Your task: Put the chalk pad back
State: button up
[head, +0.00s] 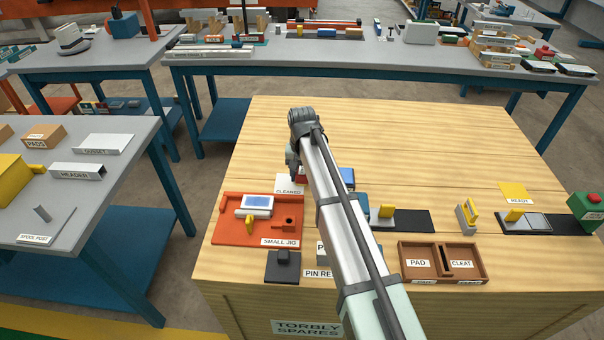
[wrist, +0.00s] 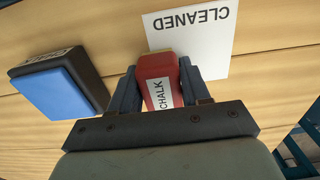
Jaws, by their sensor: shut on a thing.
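The chalk pad (wrist: 162,85) is a red block with a white CHALK label, seen in the wrist view. My gripper (wrist: 158,68) is shut on it, with a dark finger on each side. It is over or beside the white CLEANED card (wrist: 190,38); I cannot tell if it touches the bench. The card also shows in the head view (head: 289,185), where my arm hides most of the pad. A brown two-part tray (head: 443,276) has compartments labelled PAD and CLEAT, at the bench's front right of my arm.
A dark block with a blue face (wrist: 60,88) lies close beside my gripper. The orange small jig (head: 232,229) is left of my arm, with a dark block (head: 283,267) in front. A READY card (head: 514,192) is at the right. The bench's back half is clear.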

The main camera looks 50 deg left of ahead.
aim_at(302, 171)
jog(key=o, duration=1)
notch_tip(302, 171, up, 12)
jog(key=shift+r, duration=0.1)
